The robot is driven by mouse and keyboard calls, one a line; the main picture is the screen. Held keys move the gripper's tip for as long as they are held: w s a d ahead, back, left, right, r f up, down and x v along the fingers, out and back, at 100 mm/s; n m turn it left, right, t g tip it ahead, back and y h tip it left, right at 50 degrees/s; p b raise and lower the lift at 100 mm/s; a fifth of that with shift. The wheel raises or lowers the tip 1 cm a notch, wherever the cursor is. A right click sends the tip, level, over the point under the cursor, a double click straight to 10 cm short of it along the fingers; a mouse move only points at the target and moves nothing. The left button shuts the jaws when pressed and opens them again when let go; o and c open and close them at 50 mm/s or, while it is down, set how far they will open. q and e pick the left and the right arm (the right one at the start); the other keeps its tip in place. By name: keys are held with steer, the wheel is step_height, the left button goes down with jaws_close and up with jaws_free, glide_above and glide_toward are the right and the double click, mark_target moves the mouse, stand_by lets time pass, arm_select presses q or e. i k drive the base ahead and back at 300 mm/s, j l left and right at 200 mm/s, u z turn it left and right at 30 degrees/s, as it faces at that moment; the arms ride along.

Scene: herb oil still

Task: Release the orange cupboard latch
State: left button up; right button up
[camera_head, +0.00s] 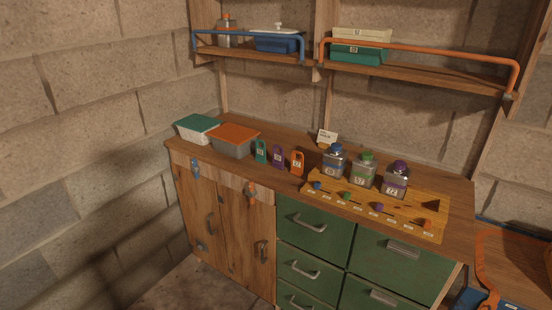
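The orange latch (251,189) sits at the top of the right-hand wooden cupboard door (247,223), just below the worktop. I cannot tell from its small size whether it is fastened. A blue latch (195,168) sits at the top of the left-hand door (199,211). Each door has a metal pull handle, and both doors look shut. Neither of my grippers is in view.
The worktop carries lidded tubs (235,148), coloured tags (278,157), jars (363,176) and a yellow board (389,209). Green drawers (315,227) stand right of the cupboard. Shelves with blue and orange rails hang above. Floor before the doors looks clear.

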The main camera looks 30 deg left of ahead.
mark_target(252, 192)
steer(key=u, duration=1.25)
